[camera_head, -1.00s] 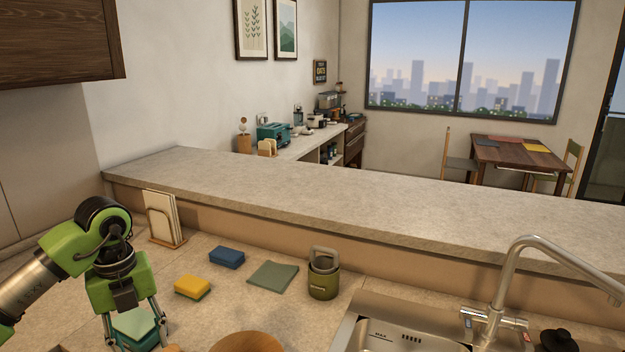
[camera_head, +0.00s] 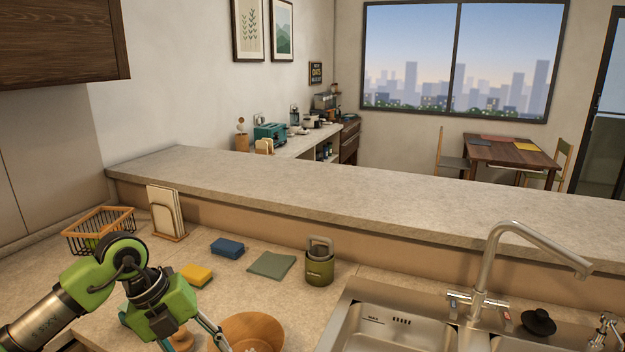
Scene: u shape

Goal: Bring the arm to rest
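My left arm comes in from the lower left, and its green gripper (camera_head: 190,342) hangs low over the counter, pointing down. Its fingers are spread apart and the tips run near the bottom edge of the picture. A wooden bowl (camera_head: 252,328) stands just right of the fingers. A small wooden piece (camera_head: 181,339) shows between the fingers; I see nothing clearly gripped. My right gripper is not in view.
On the counter (camera_head: 225,288) are a yellow sponge (camera_head: 196,275), a blue sponge (camera_head: 228,249), a grey-green cloth (camera_head: 271,265), an olive canister (camera_head: 319,267), a board rack (camera_head: 166,214) and a wire basket (camera_head: 98,232). The sink (camera_head: 385,328) and its tap (camera_head: 487,262) lie right.

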